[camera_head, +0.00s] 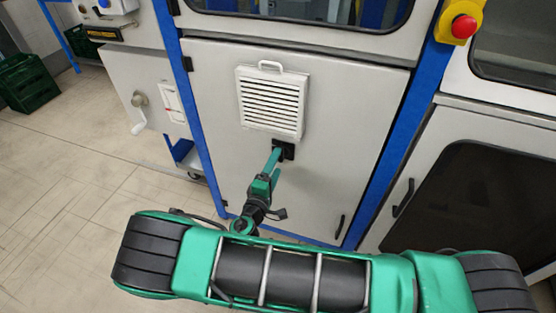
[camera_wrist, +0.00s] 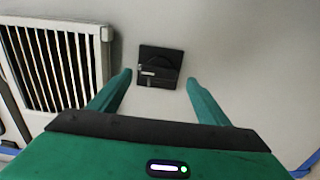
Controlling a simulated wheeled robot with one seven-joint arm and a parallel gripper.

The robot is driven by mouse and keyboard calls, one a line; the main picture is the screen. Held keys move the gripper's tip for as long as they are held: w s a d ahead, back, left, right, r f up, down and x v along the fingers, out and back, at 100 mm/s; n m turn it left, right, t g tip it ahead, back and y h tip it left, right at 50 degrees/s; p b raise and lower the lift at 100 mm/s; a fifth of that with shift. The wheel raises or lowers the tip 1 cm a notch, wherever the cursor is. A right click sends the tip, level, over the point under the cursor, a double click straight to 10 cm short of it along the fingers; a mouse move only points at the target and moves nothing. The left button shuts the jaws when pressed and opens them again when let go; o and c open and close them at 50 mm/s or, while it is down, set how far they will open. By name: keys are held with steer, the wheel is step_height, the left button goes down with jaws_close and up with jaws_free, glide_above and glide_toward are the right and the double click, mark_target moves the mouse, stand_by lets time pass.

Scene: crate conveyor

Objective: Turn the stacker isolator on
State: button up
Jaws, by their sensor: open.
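The isolator appears to be a small black square switch plate (camera_wrist: 170,56) on the grey cabinet panel, with a dark rounded part and a short light bar lying about level. I cannot read its marks. In the head view the black switch (camera_head: 288,149) sits just below the louvred vent, partly hidden by my gripper. My gripper (camera_wrist: 158,79) is open and empty. In the wrist view its two green fingers reach toward the panel, one on each side of the plate's lower part. I cannot tell whether they touch anything.
The white louvred vent (camera_head: 271,103) stands out from the panel just above the switch. Blue frame posts (camera_head: 193,100) flank the panel. A red emergency button (camera_head: 464,26) is at top right, a crank handle (camera_head: 138,127) at left. A green crate (camera_head: 27,83) stands far left; the left floor is clear.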

steer(key=v, duration=0.7)
stand_by(0.6)
